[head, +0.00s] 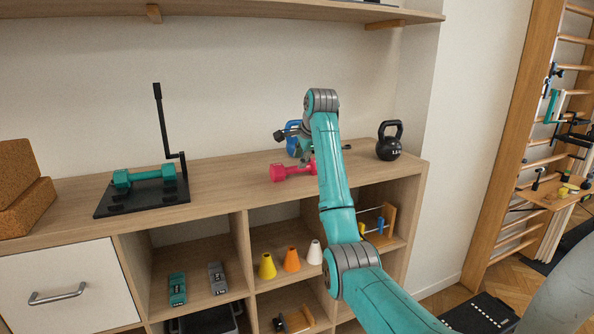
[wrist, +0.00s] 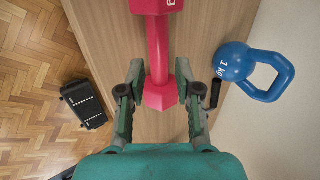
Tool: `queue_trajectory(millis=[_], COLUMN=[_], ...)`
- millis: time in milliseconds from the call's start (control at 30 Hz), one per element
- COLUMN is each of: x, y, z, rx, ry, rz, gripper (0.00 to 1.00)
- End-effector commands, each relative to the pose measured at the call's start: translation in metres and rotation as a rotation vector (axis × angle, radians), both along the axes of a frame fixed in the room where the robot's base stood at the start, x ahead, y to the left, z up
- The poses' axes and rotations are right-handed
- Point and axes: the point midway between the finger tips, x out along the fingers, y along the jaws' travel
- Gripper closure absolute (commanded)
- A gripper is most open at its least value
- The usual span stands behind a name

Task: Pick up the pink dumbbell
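The pink dumbbell (head: 291,170) lies on the wooden top of the shelf unit in the head view, its right part hidden behind my arm. In the wrist view the pink dumbbell (wrist: 158,50) runs up the picture, with its near head between my fingers and its far head cut by the top edge. My gripper (wrist: 168,72) is open, one finger on each side of the dumbbell, with gaps visible at both sides. I cannot tell its exact height above the top. In the head view my gripper is mostly hidden behind my arm.
A blue kettlebell (wrist: 236,62) stands close to my right finger in the wrist view. A black kettlebell (head: 389,142) stands at the right end of the top. A teal dumbbell (head: 144,176) rests on a black stand (head: 112,205) to the left. Cork blocks (head: 20,190) lie far left.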

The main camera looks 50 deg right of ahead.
Motion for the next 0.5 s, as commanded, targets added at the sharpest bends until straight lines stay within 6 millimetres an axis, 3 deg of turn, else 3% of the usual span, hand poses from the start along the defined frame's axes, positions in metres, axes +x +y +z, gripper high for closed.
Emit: queue_trajectory(millis=[500], x=[0.026], y=[-0.011], z=[-0.045], rx=[0.000], ry=[0.000], rz=[0.000], gripper=[0.66])
